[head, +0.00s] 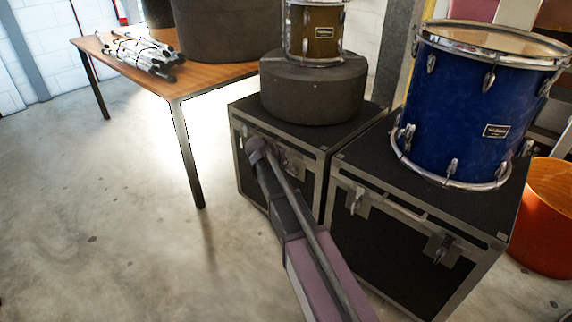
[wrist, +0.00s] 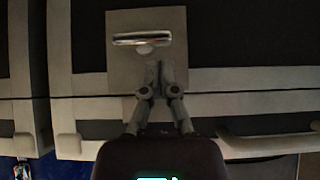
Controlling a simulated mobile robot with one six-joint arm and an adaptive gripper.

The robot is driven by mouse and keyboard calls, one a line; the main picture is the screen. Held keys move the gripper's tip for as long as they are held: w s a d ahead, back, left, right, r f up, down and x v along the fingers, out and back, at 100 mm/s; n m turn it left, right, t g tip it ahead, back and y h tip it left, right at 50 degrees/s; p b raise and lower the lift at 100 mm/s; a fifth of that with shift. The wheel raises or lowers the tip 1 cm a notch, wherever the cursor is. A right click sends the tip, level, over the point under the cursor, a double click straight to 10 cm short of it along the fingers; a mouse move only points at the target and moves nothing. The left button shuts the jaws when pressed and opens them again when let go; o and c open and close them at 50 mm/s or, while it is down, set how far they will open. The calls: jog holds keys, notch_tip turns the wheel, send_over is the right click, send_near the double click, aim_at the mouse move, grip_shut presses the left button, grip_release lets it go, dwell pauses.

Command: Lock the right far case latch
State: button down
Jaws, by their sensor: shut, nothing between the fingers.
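The far case (head: 270,150) is the left black case with metal edging in the head view. Its right latch (head: 292,162) is partly covered by my arm. In the wrist view this latch (wrist: 143,40) is a grey plate with a chrome bar lying crosswise, parallel to the lid seam. My gripper (wrist: 162,72) is shut and empty, its fingertips at the plate by the seam, just beside the bar. I cannot tell whether they touch. In the head view my fingertips are hard to make out by the case front.
The near case (head: 420,215) stands close on the right, carrying a blue drum (head: 465,110). A round black case (head: 313,88) and a brown drum (head: 315,35) sit on the far case. A wooden table (head: 170,85) stands left. The floor in front is clear.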

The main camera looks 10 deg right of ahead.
jog(key=shift+f+b, duration=0.3)
jog(key=shift+f, duration=0.2)
jog(key=shift+d, duration=0.15)
dwell(0.3)
